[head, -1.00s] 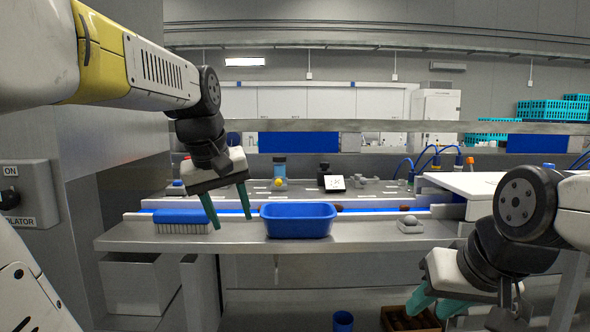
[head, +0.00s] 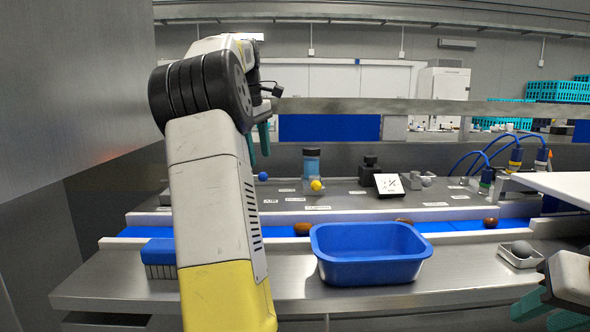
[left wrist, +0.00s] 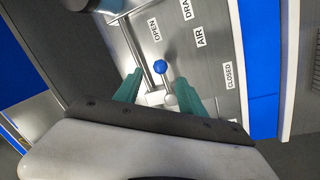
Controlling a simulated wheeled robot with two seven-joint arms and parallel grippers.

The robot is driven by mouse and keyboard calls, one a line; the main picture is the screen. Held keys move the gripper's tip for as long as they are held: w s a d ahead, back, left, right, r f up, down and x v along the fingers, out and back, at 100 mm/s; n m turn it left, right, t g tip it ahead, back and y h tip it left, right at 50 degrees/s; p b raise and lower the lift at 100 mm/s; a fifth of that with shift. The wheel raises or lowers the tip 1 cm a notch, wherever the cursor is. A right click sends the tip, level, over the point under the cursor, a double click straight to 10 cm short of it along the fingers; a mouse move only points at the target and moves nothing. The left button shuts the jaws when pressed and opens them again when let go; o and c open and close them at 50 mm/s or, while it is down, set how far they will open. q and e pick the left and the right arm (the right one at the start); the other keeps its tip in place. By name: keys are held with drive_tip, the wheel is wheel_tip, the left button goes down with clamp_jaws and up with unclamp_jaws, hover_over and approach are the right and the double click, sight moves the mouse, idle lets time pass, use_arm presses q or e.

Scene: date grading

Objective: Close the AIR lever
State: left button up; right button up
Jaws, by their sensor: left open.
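The lever's blue ball knob (left wrist: 160,66) shows in the left wrist view, near the AIR label (left wrist: 200,37). It stands closer to the OPEN label (left wrist: 154,30) than to the CLOSED label (left wrist: 229,75). The blue knob also shows in the head view (head: 263,176) at the back left of the deck. My left gripper (left wrist: 157,84) is open, with its teal fingers on either side of the knob in that wrist picture; contact cannot be told. In the head view my left gripper (head: 258,142) is partly hidden behind my arm. My right gripper (head: 545,312) is at the lower right, cut off by the frame.
A yellow knob (head: 316,185) stands by a blue-capped bottle (head: 311,162) right of the blue knob. A blue bin (head: 368,271) sits in front of the belt (head: 460,225) with dates. A blue brush (head: 159,252) lies at left, a grey tray (head: 519,258) at right.

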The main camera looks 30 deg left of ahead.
use_arm(q)
drive_tip(key=f, duration=0.3)
drive_tip(key=w+f, duration=0.1)
drive_tip(key=f, duration=0.1)
drive_tip(key=shift+f, duration=0.4)
clamp_jaws()
drive_tip(key=shift+w+r, duration=0.1)
idle(0.9)
